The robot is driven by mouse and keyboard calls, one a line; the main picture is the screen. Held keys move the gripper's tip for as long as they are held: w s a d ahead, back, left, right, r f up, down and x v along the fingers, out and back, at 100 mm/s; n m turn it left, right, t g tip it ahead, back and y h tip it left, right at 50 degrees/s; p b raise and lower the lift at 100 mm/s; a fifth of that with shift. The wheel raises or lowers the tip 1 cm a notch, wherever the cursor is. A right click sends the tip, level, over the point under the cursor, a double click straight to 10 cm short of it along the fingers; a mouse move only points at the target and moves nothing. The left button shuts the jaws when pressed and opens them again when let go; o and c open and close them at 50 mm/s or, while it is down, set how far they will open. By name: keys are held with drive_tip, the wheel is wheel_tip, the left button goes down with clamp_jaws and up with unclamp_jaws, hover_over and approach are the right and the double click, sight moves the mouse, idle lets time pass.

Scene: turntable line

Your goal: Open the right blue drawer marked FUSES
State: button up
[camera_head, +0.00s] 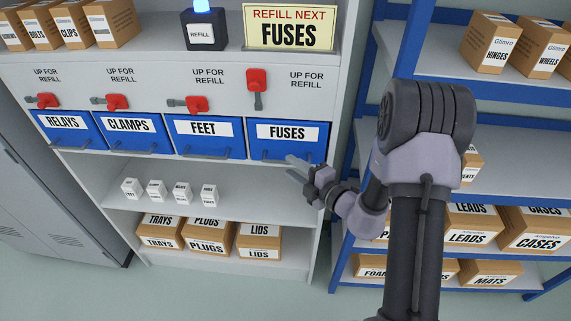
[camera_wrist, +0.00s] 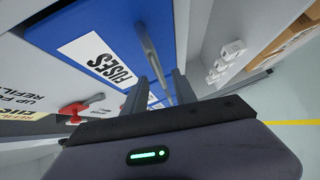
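The blue FUSES drawer (camera_head: 262,137) is the rightmost in the row and looks shut, its front in line with the other drawers. The red latch (camera_head: 257,84) above it stands upright. My gripper (camera_head: 297,166) is at the lower right of the drawer front, by its handle. In the wrist view, the drawer (camera_wrist: 88,28) fills the upper left and its grey bar handle (camera_wrist: 150,50) runs toward the gap between my fingers (camera_wrist: 162,80). The fingers are apart, with the handle's end seen between them; I cannot tell whether they touch it.
Blue drawers RELAYS (camera_head: 60,145), CLAMPS (camera_head: 122,142) and FEET (camera_head: 202,147) sit to the left under sideways red latches. Several small white boxes (camera_head: 182,193) stand on the shelf below. A blue-framed rack (camera_head: 362,110) stands close on the right.

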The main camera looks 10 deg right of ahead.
sight(285, 162)
drive_tip(key=x, duration=0.4)
clamp_jaws()
idle(1.4)
